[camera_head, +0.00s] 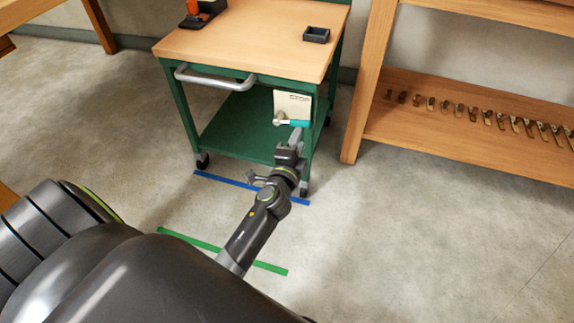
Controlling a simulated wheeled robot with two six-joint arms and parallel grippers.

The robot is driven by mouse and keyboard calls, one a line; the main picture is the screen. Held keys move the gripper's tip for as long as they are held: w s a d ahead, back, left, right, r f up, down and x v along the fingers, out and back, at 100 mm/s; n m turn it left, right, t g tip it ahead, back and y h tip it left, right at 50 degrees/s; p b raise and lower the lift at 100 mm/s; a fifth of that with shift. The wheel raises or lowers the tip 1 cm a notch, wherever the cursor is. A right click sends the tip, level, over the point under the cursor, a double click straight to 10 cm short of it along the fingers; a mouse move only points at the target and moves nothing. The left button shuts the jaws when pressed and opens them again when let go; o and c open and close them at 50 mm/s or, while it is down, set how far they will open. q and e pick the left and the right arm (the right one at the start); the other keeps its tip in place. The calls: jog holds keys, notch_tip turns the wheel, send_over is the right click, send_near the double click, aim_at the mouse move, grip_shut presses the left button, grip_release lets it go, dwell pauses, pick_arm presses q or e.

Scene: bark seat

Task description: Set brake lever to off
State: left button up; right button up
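The green cart has a cream plate (292,102) with dark lettering, too small to read surely, at its front right corner. The brake lever (300,123) is on the lower part of this plate. It has a grey pivot at its left end and a teal handle pointing right, about level. My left gripper (297,135) is just below the teal handle, its fingers pointing up toward it. I cannot tell whether they touch it or how far apart they are. My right gripper is not in view.
The cart's wooden top (250,45) carries a small dark box (316,34) and an orange and black object (195,12). A grey push handle (215,80) sticks out in front. Blue tape (245,186) and green tape (220,250) mark the floor. A wooden shelf (440,125) stands right.

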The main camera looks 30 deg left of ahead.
pick_arm(q)
jog(key=v, duration=1)
jog(key=shift+a, duration=0.1)
